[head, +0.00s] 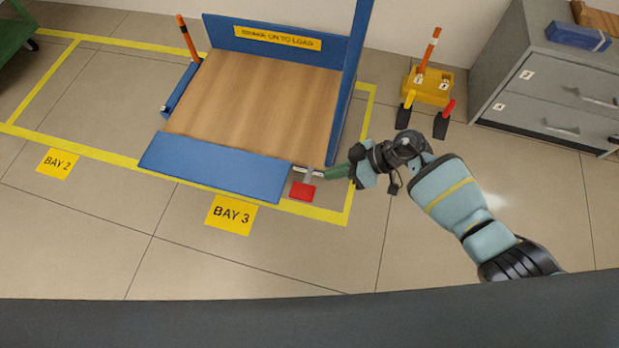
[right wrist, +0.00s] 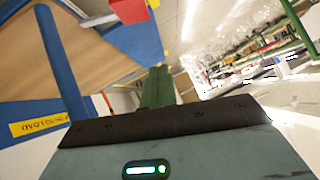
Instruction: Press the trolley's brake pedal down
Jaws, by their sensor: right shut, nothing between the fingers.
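The blue trolley with a wooden deck (head: 255,100) stands in the yellow-outlined BAY 3. Its red brake pedal (head: 302,192) sticks out at the front right corner, low over the floor. I cannot tell how high the pedal stands. My right gripper (head: 330,173) is shut and empty, its green fingers just to the upper right of the pedal, by a pale bar at the trolley's edge. I cannot tell if they touch. In the right wrist view the green fingers (right wrist: 158,88) point away from the camera, with the blue trolley post (right wrist: 62,65) at left. My left gripper is not seen.
A yellow stand (head: 430,88) with several coloured levers is behind my right arm. A grey drawer cabinet (head: 550,85) stands at the right. The yellow BAY 3 sign (head: 231,214) lies on the floor in front. The tiled floor in front is clear.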

